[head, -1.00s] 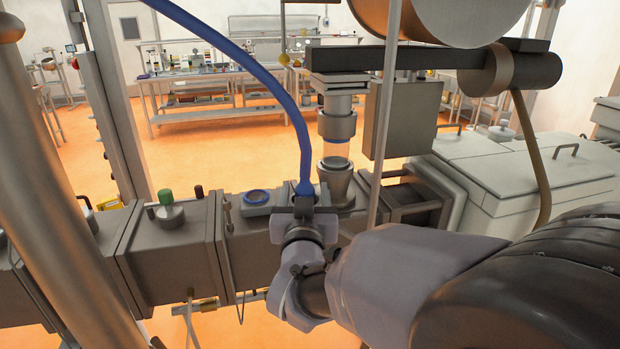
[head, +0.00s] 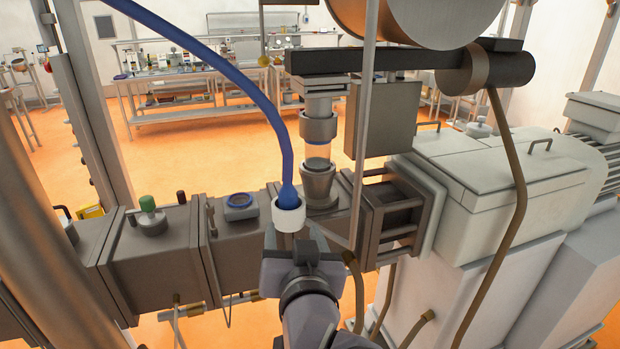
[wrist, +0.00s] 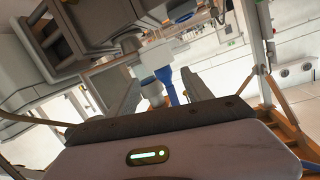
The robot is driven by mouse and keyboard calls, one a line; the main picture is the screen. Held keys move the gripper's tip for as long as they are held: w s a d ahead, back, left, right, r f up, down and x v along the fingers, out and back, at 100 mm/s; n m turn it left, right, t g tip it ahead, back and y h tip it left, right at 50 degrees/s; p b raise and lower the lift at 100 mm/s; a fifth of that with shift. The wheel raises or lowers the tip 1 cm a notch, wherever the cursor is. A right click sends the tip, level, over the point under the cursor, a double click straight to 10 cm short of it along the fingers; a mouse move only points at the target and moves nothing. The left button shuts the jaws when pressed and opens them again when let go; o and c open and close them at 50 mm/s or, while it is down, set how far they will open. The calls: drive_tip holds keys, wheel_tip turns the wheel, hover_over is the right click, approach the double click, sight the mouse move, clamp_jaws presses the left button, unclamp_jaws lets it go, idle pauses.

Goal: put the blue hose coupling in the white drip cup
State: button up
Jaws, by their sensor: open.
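The blue hose coupling (head: 289,198) hangs at the lower end of the blue hose. Its lower end is hidden behind the rim of the white drip cup (head: 288,220), so it appears to be inside the cup. My gripper (head: 287,242) is open, on the near side of the cup and a little below it in the head view. In the wrist view, the blue hose (wrist: 166,82) shows beyond the space between my two spread fingers (wrist: 165,98). I cannot tell whether the fingers touch the cup.
Behind the cup stands a metal feed funnel (head: 319,188) on the extruder barrel (head: 238,243). A thin upright rod (head: 361,140) stands close on the right.

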drive_tip(key=s+d+f+m+g, duration=0.1)
drive_tip(key=s+d+f+g, duration=0.2)
drive_tip(key=s, duration=0.6)
drive_tip(key=s+d+f+m+g, duration=0.2)
drive_tip(key=s+d+f+g, duration=0.2)
drive_tip(key=s+d+g, duration=0.3)
drive_tip(key=s+d, duration=0.1)
drive_tip(key=s, duration=0.2)
drive_tip(key=shift+s+m, duration=0.15)
drive_tip(key=shift+m, duration=0.15)
